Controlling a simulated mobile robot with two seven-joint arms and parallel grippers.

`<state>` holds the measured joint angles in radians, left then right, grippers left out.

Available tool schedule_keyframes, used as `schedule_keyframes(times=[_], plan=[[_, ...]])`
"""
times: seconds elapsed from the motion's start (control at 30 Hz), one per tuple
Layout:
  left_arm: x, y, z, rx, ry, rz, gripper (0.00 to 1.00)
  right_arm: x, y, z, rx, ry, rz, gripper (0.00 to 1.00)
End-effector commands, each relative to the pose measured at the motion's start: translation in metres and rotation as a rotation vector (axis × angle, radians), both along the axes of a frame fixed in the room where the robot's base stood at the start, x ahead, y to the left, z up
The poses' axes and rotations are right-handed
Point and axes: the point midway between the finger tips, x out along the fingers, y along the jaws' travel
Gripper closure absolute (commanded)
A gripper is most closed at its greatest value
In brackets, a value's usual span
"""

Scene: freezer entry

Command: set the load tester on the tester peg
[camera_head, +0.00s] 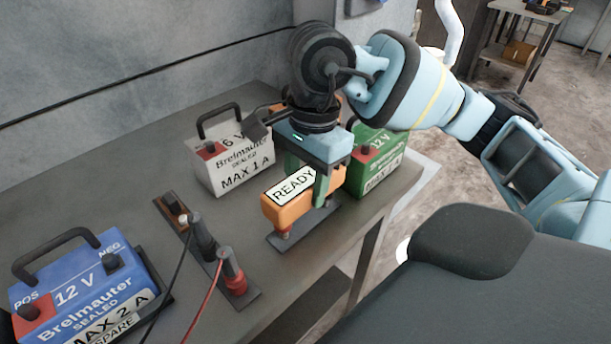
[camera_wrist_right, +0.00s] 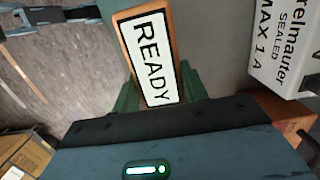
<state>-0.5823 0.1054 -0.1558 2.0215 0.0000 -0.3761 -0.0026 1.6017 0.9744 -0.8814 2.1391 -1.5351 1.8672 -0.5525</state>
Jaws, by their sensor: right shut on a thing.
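The orange load tester (camera_head: 272,210) with a white READY label is held near the front edge of the bench. My right gripper (camera_head: 306,180) comes down from above, its green fingers shut on the tester. In the right wrist view the tester (camera_wrist_right: 150,55) also shows between the fingers. Reddish posts show under the tester, above a dark flat plate (camera_head: 305,232). I cannot tell whether the tester rests on them or hangs just above. No separate tester peg can be made out; it may be hidden below the tester. My left gripper is not in view.
A grey 6 V battery (camera_head: 232,165) stands behind the tester and a green 12 V battery (camera_head: 378,175) to its right. A blue 12 V battery (camera_head: 85,285) is at front left. A strip (camera_head: 205,250) holds black and red cable clamps; their wires trail forward. The wall is behind.

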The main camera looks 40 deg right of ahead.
Motion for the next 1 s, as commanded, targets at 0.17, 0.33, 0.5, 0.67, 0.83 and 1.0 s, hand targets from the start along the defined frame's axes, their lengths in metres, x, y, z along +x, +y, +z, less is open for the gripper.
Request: schedule_keyframes(times=[0.17,0.33,0.5,0.67,0.83,1.0], plan=[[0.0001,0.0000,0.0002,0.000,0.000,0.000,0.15,0.0003,0.0001,0.0010,0.001,-0.003,0.000,1.00],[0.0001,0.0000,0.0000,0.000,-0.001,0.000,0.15,0.0003,0.0001,0.0007,0.001,-0.002,0.000,1.00],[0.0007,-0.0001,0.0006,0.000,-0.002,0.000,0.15,0.0003,0.0001,0.0009,0.001,-0.003,0.000,1.00],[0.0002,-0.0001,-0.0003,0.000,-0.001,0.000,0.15,0.0003,0.0000,-0.0005,0.001,-0.002,0.000,1.00],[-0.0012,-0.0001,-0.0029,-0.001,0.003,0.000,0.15,0.0003,0.0000,-0.0037,0.001,-0.002,0.000,1.00],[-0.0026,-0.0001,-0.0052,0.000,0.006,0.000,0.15,0.0003,-0.0001,-0.0068,0.001,-0.002,0.000,1.00]])
